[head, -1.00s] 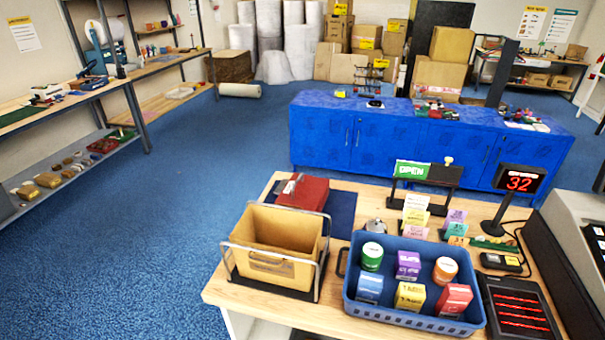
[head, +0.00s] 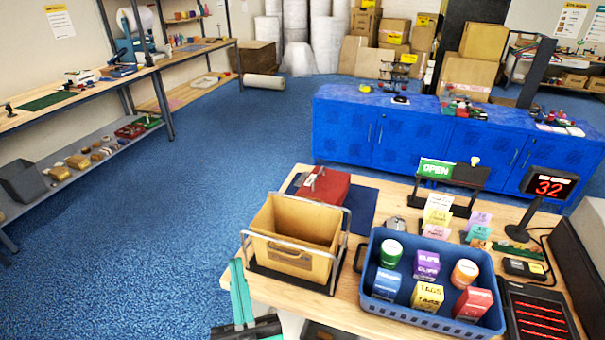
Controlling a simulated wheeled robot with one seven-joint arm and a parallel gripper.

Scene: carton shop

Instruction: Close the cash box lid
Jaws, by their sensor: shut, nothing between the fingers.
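A red box (head: 323,187), which looks like the cash box, sits on a dark blue mat (head: 361,205) at the back left of the wooden counter, behind a tan bin. A small grey and dark part shows at its left side. Its front is partly hidden by the bin, and I cannot tell how far its lid stands open. My gripper (head: 238,264), with teal fingers on a dark base, shows at the bottom of the view, by the counter's left front edge. Its fingers are together and empty, well apart from the red box.
The tan bin (head: 292,238) in a metal frame stands between my gripper and the red box. Blue floor is clear at left.

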